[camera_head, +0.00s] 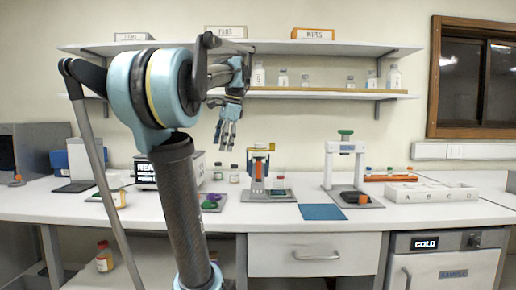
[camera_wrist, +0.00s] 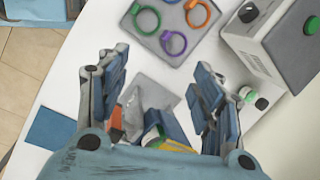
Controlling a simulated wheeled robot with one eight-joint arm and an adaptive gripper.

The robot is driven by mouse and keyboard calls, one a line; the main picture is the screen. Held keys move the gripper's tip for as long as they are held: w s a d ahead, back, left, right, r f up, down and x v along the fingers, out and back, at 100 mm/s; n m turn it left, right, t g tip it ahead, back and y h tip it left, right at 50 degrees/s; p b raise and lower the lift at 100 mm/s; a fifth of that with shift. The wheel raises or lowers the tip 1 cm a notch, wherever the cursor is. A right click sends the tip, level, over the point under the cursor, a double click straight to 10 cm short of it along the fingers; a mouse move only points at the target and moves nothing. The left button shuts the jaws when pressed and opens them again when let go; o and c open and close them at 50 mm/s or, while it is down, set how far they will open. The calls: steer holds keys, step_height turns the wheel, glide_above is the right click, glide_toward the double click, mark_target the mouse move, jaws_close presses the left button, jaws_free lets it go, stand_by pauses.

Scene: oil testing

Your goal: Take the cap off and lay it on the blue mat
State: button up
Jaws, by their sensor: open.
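My gripper (camera_head: 226,136) hangs above the counter with its fingers pointing down, up and to the left of a small stand (camera_head: 270,195) with blue and orange parts. In the wrist view my gripper (camera_wrist: 157,72) is open and nothing shows held between the fingers.
A tray of coloured rings (camera_wrist: 172,20) and a white box (camera_wrist: 277,45) stand near the stand. Small capped bottles (camera_head: 234,174) stand behind. A white press-like frame (camera_head: 345,149) stands beyond the mat. A white rack (camera_head: 431,192) is at the right.

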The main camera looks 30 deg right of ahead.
steer(key=d+r+m, duration=0.6)
steer(key=d+r, duration=0.3)
steer(key=d, duration=0.2)
steer(key=m+t, duration=0.1)
steer(key=m, duration=0.4)
glide_toward(259, 145)
steer(key=shift+m, duration=0.3)
steer(key=w+f, duration=0.1)
steer(key=f, duration=0.1)
steer(key=w+f, duration=0.1)
steer(key=f, duration=0.1)
steer(key=w+f, duration=0.1)
steer(key=f, duration=0.1)
steer(key=shift+w+d+f, duration=0.25)
steer(key=shift+d+f, duration=0.05)
steer(key=shift+w+a+f, duration=0.15)
steer(key=shift+w+f, duration=0.05)
steer(key=shift+f, duration=0.35)
steer(key=c, duration=0.8)
